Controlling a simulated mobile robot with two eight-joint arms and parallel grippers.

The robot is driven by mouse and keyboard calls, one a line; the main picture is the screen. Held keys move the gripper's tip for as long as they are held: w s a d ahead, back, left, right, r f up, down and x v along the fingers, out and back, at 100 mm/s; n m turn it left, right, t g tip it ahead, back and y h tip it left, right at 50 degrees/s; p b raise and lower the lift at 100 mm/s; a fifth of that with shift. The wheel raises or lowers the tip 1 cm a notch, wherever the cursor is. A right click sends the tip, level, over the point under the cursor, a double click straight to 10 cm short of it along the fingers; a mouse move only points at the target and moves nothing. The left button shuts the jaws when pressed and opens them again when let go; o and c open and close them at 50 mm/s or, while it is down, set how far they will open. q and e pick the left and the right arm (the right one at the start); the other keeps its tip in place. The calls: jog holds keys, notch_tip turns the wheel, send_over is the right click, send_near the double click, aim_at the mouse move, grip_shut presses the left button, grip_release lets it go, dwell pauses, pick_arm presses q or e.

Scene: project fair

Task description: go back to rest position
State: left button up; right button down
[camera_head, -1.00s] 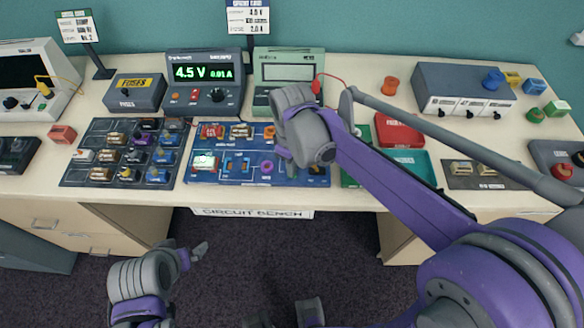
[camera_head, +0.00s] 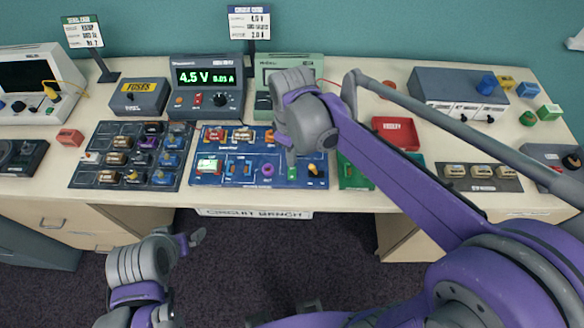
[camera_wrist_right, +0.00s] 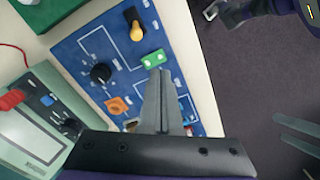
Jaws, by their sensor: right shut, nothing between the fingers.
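My right gripper (camera_head: 288,152) hangs over the blue circuit board (camera_head: 225,180) on the bench. In the right wrist view its two fingers (camera_wrist_right: 158,75) are together with nothing between them. The tips appear over the board by a green part (camera_wrist_right: 153,58); I cannot tell whether they touch it. My left gripper (camera_head: 193,238) is low at the left, in front of the bench edge over the dark floor, with a finger pointing right.
The bench (camera_head: 350,203) holds a parts tray (camera_head: 133,155), a power supply (camera_head: 207,84) reading 4.5 V, a green meter (camera_head: 262,100), a fuse box (camera_head: 139,97) and a red tray (camera_head: 398,132). My right arm crosses above the bench's right half. Open floor (camera_head: 230,250) lies in front.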

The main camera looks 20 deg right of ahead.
jog(key=shift+r, duration=0.2)
dwell(0.4)
jog(key=s+d+f+m+t, duration=0.3)
jog(key=s+d+m+t, duration=0.2)
jog(key=s+m, duration=0.3)
jog(key=shift+s+d+f+m+t, duration=0.3)
jog(key=shift+s+d, duration=0.55)
jog(key=shift+s, duration=1.3)
jog(key=shift+r, duration=0.1)
